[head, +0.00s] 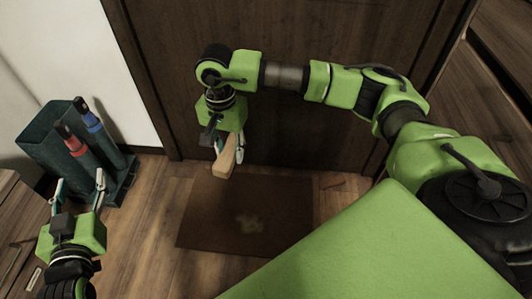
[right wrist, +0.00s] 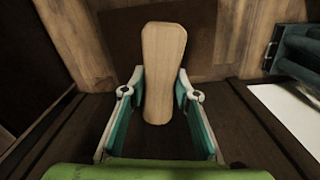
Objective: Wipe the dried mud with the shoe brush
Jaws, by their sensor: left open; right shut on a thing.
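The shoe brush (head: 226,158) is a light wooden block held by my right gripper (head: 224,146), above the far left part of the doormat. In the right wrist view the brush (right wrist: 163,70) stands between the two fingers of my right gripper (right wrist: 160,98), which are shut on it. Its bristles are not visible. The dried mud (head: 249,223) is a pale patch on the brown doormat (head: 205,225), below and to the right of the brush and apart from it. My left gripper (head: 79,186) is open and empty at the left.
A dark teal stand (head: 45,135) holding red and blue umbrella-like items (head: 90,118) is at the left, by the white wall. A wooden door (head: 180,70) is behind the mat. Wooden furniture (head: 18,225) is at the left edge.

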